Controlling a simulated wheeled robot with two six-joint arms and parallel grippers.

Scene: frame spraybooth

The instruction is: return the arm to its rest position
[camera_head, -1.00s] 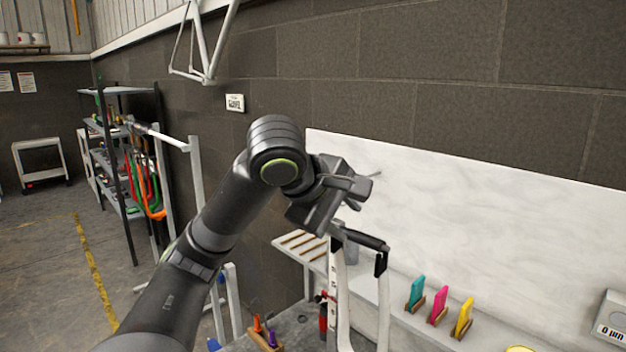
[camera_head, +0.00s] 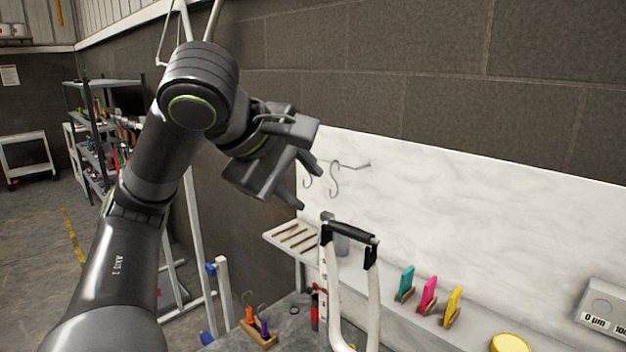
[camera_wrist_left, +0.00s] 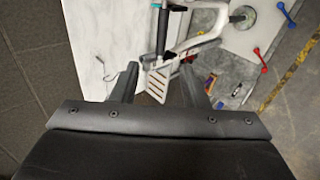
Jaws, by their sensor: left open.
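My left arm comes in from the left in the head view. Its gripper (camera_head: 305,182) is raised in front of the dark block wall and the white panel. The jaws are open and nothing is between them. In the left wrist view the two fingers of the left gripper (camera_wrist_left: 158,88) stand apart, with a slatted shelf and a white frame beyond them. My right gripper is in neither view.
A white frame with a black bar (camera_head: 350,234) stands below the gripper. A slatted shelf (camera_head: 292,236), hooks (camera_head: 335,178), coloured tags (camera_head: 428,295) and a gauge (camera_head: 604,305) are along the white panel (camera_head: 470,210). A shelving rack (camera_head: 95,130) stands at left.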

